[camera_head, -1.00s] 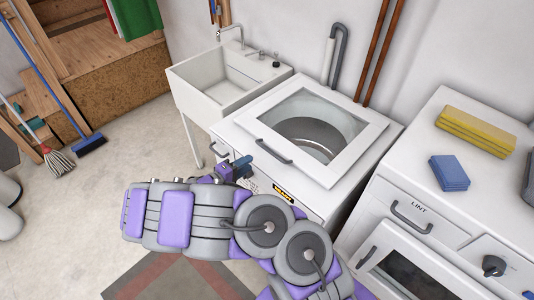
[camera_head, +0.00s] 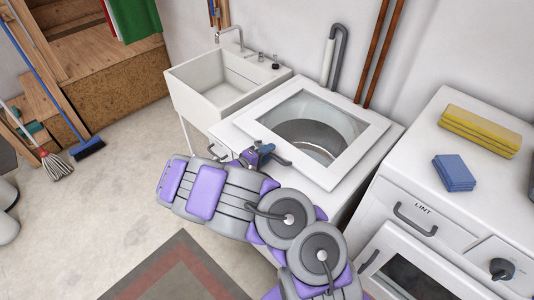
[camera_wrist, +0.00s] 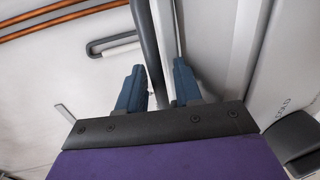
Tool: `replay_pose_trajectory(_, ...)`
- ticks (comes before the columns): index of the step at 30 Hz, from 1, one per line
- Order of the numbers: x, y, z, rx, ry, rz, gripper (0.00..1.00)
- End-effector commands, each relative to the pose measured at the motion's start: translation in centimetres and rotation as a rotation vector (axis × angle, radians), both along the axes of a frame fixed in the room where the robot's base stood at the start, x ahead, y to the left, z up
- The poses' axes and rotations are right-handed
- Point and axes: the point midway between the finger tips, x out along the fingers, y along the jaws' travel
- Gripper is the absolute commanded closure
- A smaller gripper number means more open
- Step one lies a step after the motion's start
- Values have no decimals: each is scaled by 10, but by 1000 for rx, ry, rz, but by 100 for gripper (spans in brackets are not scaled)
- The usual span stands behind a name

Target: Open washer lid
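The white top-load washer (camera_head: 222,130) has a lid (camera_head: 352,160) with a large clear window, lying closed over the drum. A grey bar handle (camera_head: 283,161) sits along the lid's front left edge. My gripper (camera_head: 258,154) is at the left end of this handle and partly covers it. In the wrist view my blue fingers (camera_wrist: 159,66) are apart, with a dark grey bar (camera_wrist: 146,40) running between them. It appears to be the lid handle. I cannot tell whether either finger touches it.
A white utility sink (camera_head: 188,95) stands left of the washer. A white dryer (camera_head: 440,125) stands at the right, with yellow (camera_head: 478,130) and blue (camera_head: 453,172) cloths or sponges on top. Pipes (camera_head: 380,50) run up the wall behind.

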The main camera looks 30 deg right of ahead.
Motion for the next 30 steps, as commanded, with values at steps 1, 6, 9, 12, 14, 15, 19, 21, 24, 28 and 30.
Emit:
replay_pose_trajectory(1, 0, -1, 0, 0, 0, 0, 66)
replay_pose_trajectory(6, 0, 0, 0, -1, 0, -1, 83)
replay_pose_trajectory(9, 0, 1, 0, -1, 1, -1, 92)
replay_pose_trajectory(12, 0, 1, 0, -1, 1, 0, 100)
replay_pose_trajectory(14, 0, 1, 0, 0, 1, -1, 100)
replay_pose_trajectory(15, 0, 1, 0, 0, 1, 0, 100)
replay_pose_trajectory(19, 0, 1, -1, 1, 1, 0, 100)
replay_pose_trajectory(21, 0, 1, -1, 1, 1, 0, 100)
replay_pose_trajectory(24, 0, 2, -1, 2, 2, 0, 100)
replay_pose_trajectory(28, 0, 2, 3, 7, 4, 0, 100)
replay_pose_trajectory(30, 0, 1, 9, 15, 5, 1, 100)
